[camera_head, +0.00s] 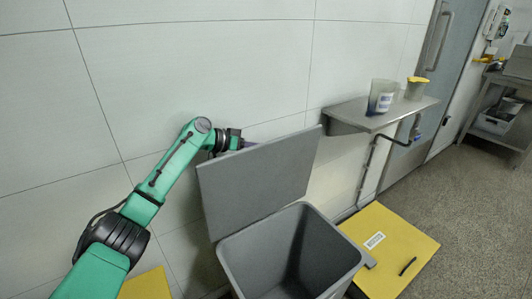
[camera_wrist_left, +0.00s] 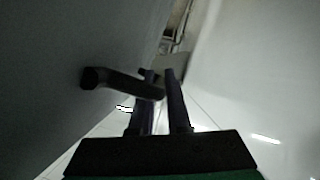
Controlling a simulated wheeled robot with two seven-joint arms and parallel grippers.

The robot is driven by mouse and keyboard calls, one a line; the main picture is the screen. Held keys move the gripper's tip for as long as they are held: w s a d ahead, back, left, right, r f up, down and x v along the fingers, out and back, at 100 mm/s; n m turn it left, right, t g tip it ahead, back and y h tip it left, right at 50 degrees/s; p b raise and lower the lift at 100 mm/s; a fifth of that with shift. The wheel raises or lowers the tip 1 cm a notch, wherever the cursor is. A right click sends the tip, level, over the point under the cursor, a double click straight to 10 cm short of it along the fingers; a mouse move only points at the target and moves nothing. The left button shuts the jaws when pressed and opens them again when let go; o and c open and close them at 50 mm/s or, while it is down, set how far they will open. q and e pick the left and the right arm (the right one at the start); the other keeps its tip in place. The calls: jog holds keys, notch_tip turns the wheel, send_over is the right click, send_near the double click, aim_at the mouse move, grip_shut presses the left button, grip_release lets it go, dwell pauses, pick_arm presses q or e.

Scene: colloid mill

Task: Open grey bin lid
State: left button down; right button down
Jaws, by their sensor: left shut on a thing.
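The grey bin (camera_head: 262,262) stands on the floor with its mouth open and its inside dark and empty-looking. Its lid (camera_head: 262,180) is raised and stands up steeply at the wall side of the bin. My left gripper (camera_head: 246,144) is at the lid's upper edge on the wall side, its fingertips hidden behind the lid. In the left wrist view, my left gripper (camera_wrist_left: 163,90) is shut on a dark bent handle (camera_wrist_left: 112,82) that sticks out from the grey lid surface (camera_wrist_left: 60,75). My right gripper is not in view.
A tiled wall (camera_head: 190,70) rises close behind the lid and my left arm. A metal shelf (camera_head: 375,116) on the wall holds two containers (camera_head: 383,97) (camera_head: 416,88). A yellow lid-like panel (camera_head: 392,250) is right of the bin. Open floor (camera_head: 485,215) lies farther right.

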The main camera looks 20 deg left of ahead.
pick_arm(q)
jog(key=shift+f, duration=0.15)
jog(key=c, duration=0.9)
grip_release()
jog(key=shift+a, duration=0.1)
jog(key=v, duration=0.7)
jog(key=shift+s+a+b, duration=0.1)
jog(key=shift+a+b, duration=0.05)
jog(key=shift+b, duration=0.2)
